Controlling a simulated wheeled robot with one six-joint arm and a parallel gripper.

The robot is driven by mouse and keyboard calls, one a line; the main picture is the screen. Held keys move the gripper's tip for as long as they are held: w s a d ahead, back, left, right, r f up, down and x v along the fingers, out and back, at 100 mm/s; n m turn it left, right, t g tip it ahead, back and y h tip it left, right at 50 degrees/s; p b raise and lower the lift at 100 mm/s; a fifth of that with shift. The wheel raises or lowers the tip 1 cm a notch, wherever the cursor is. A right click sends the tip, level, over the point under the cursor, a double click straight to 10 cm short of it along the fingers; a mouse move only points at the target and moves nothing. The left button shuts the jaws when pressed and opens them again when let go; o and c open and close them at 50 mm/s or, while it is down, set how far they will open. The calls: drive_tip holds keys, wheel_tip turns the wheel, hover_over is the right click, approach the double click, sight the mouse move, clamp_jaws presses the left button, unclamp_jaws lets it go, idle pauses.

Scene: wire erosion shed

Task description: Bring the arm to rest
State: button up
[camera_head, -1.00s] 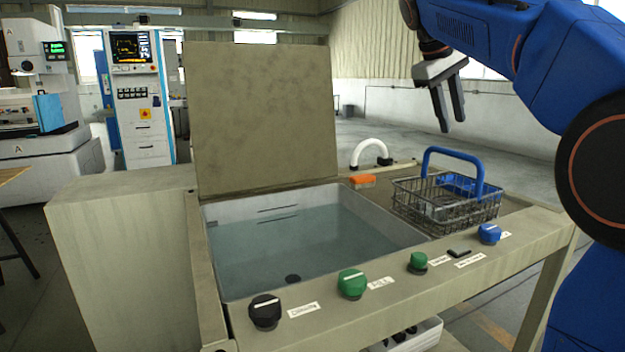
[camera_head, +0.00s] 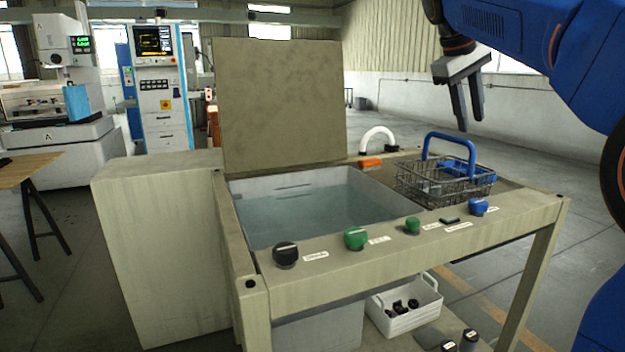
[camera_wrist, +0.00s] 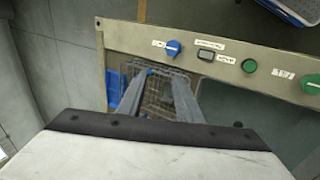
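My gripper (camera_head: 468,106) hangs at the end of my blue arm in the upper right of the head view. Its two fingers point down, apart, with nothing between them. It is in the air above the wire basket (camera_head: 418,193) with a blue handle, apart from it. In the wrist view the fingers (camera_wrist: 158,88) also show spread, with the basket (camera_wrist: 146,102) seen far below between and around them.
A wash station with an open tank (camera_head: 240,236), a raised lid (camera_head: 280,105) and several knobs on its front panel (camera_head: 400,247) stands ahead. A white bin (camera_head: 398,322) sits on its lower shelf. A wooden table (camera_head: 22,168) stands left. Open floor lies at right.

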drive_tip(key=s+a+f+m+t+y, duration=0.1)
drive_tip(key=s+a+f+m+y, duration=0.1)
drive_tip(key=s+f, duration=1.4)
drive_tip(key=s+a+f+m+t+y, duration=0.1)
drive_tip(key=s+a+f, duration=0.3)
drive_tip(key=s+f, duration=1.2)
wheel_tip(320, 180, down, 6)
drive_tip(key=shift+a+m+t+y, duration=0.3)
drive_tip(key=shift+m+y, duration=0.4)
drive_tip(key=shift+y, duration=0.2)
